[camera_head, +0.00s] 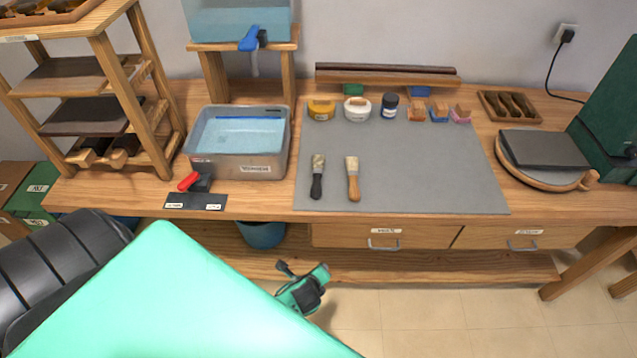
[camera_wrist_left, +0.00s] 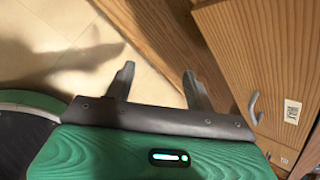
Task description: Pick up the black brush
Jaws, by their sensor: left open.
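The black brush (camera_head: 317,178) lies on the grey mat (camera_head: 430,165), left of centre near its front. Its pale bristles point to the back and its black handle to the front. A second brush with an orange-brown wooden handle (camera_head: 353,180) lies just to its right. My left gripper (camera_head: 303,288) is in front of the bench, below the worktop edge and apart from both brushes. In the left wrist view my left gripper (camera_wrist_left: 158,88) has its two fingers spread with nothing between them. My right gripper is not in view.
A water tub (camera_head: 240,145) and a dark plate with a red-handled tool (camera_head: 195,195) stand left of the mat. Jars and small blocks (camera_head: 390,107) line the mat's back. Drawers (camera_head: 385,240) are under the worktop; one handle (camera_wrist_left: 254,108) is near my gripper. The mat's right side is clear.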

